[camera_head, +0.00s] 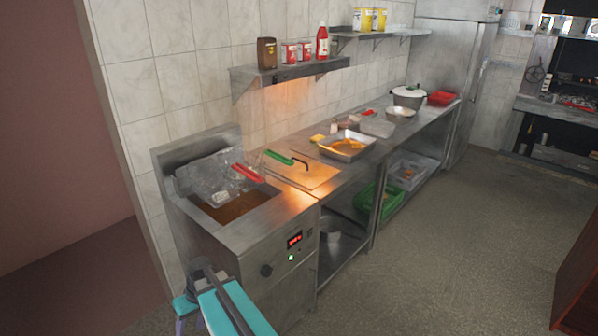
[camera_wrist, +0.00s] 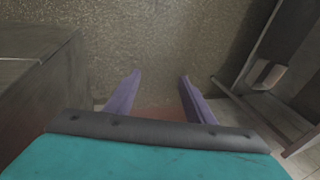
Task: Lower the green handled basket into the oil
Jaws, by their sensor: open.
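A green handle (camera_head: 279,157) with a dark bent end lies over the orange-lit counter surface, right of the fryer. I cannot make out a basket attached to it. The fryer (camera_head: 262,213) has a well of brown oil (camera_head: 236,207) on its top. A wire mesh basket (camera_head: 203,172) sits over the back of the well, and a red handle (camera_head: 247,173) is beside it. My gripper (camera_wrist: 160,76) is open and empty, its two purple fingers apart above the floor. In the head view it is low, in front of the fryer and away from both handles.
A steel tray (camera_head: 346,156) with orange food stands farther along the counter, with a lidded pot (camera_head: 408,97) beyond. A wall shelf (camera_head: 290,71) holds bottles and cans. A green crate (camera_head: 374,207) sits on the lower shelf. The floor (camera_head: 450,240) to the right is clear.

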